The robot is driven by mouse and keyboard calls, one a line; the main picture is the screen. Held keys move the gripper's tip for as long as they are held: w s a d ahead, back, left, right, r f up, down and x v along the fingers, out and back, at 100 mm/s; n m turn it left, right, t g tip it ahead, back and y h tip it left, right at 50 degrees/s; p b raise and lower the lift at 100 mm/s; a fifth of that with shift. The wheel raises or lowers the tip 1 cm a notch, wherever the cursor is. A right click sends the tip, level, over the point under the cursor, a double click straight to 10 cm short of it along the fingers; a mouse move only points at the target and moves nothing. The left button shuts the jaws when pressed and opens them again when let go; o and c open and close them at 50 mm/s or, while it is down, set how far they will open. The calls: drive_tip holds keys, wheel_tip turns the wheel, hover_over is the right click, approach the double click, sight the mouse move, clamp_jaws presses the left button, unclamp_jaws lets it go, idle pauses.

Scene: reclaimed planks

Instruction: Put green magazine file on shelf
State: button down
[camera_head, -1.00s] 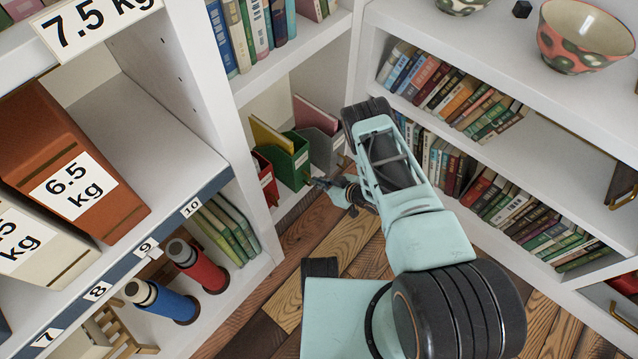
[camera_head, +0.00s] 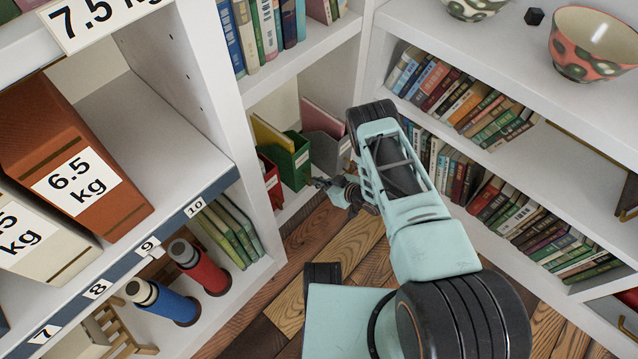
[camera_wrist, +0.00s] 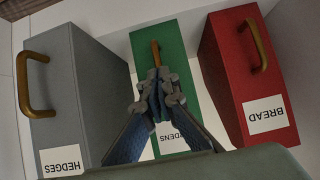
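The green magazine file (camera_head: 292,163) stands on the lowest shelf of the white unit, between the red file (camera_head: 271,181) and the grey file (camera_head: 325,150). A yellow folder sticks up at its open top. In the wrist view the green file (camera_wrist: 160,38) shows its brass handle and a label partly hidden by my fingers. My gripper (camera_head: 317,183) is low in front of it. In the wrist view my gripper (camera_wrist: 157,76) has its fingertips close together at the handle, apparently shut on it; the contact itself is hidden.
The red file (camera_wrist: 245,75) and grey file (camera_wrist: 75,90) stand close on either side, with handles facing me. A red flask (camera_head: 199,268) and a blue flask (camera_head: 163,301) stand left. Numbered shelf bays and a heavy orange-brown file (camera_head: 75,155) are above them. Bookshelves (camera_head: 545,165) stand right.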

drive_tip(key=shift+w+a, duration=0.15)
drive_tip(key=shift+s+d+p, duration=0.35)
drive_tip(key=shift+s+d, duration=0.95)
drive_tip(key=shift+d, duration=0.3)
